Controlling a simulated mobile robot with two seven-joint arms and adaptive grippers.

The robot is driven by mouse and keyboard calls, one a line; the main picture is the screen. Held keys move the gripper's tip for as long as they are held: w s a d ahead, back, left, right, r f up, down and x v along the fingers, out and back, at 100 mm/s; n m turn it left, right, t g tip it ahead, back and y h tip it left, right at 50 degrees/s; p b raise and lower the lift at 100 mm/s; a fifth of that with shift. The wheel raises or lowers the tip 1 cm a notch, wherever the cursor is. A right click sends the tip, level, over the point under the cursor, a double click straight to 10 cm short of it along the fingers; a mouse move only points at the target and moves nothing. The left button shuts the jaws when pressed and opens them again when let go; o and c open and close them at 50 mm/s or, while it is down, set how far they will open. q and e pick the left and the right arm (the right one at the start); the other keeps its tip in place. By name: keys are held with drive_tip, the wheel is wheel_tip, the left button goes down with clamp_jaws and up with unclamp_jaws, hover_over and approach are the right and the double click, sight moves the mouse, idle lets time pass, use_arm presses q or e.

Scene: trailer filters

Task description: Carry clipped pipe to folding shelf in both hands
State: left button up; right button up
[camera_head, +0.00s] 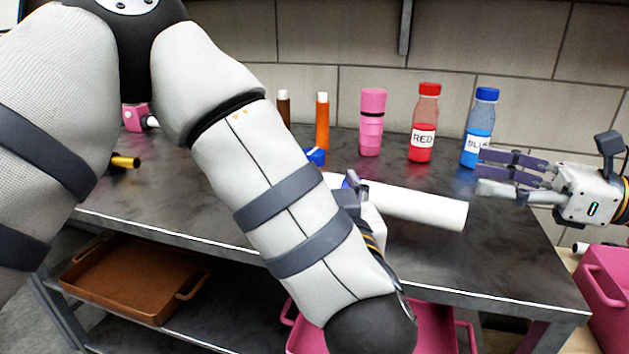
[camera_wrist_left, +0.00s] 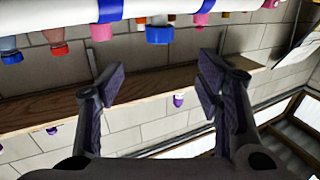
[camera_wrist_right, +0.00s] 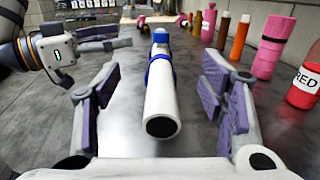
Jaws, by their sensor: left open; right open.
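The white pipe (camera_head: 420,206) lies on the dark bench, partly hidden by my left arm in the head view. Blue clip bands (camera_wrist_right: 160,72) circle it in the right wrist view. My right gripper (camera_head: 515,178) is open and empty, off the pipe's right end; that end faces it between the spread fingers in the right wrist view. My left gripper (camera_head: 352,195) is mostly hidden behind my forearm beside the pipe. In the left wrist view it is open, with the pipe (camera_wrist_left: 60,20) across the top, beyond the fingertips. A wooden wall board (camera_wrist_left: 150,85) may be the folding shelf; I cannot tell.
A pink container (camera_head: 372,122), a red bottle (camera_head: 424,125) and a blue bottle (camera_head: 479,130) stand behind the pipe. Orange (camera_head: 322,122) and brown (camera_head: 284,108) tubes stand further left. A brown tray (camera_head: 135,278) sits below the benchtop; a pink bin (camera_head: 603,285) is at the right.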

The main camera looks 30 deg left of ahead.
use_arm(q)
drive_tip(key=x, duration=0.6)
drive_tip(key=shift+w+a+f, duration=0.1)
drive_tip(key=shift+w+a, duration=0.1)
drive_tip(key=shift+w, duration=0.1)
use_arm(e)
approach(430, 210)
drive_tip(key=w+a+f, duration=0.1)
drive_tip(key=w+a, duration=0.1)
drive_tip(key=shift+a+f, duration=0.35)
drive_tip(key=shift+a, duration=0.05)
use_arm(q)
drive_tip(key=x, duration=0.5)
drive_tip(key=shift+w+a, duration=0.15)
drive_tip(key=shift+w, duration=0.1)
use_arm(e)
drive_tip(key=a, duration=0.7)
drive_tip(key=shift+a+r, duration=0.1)
use_arm(q)
clamp_jaws()
use_arm(e)
clamp_jaws()
drive_tip(key=shift+w+r, duration=0.1)
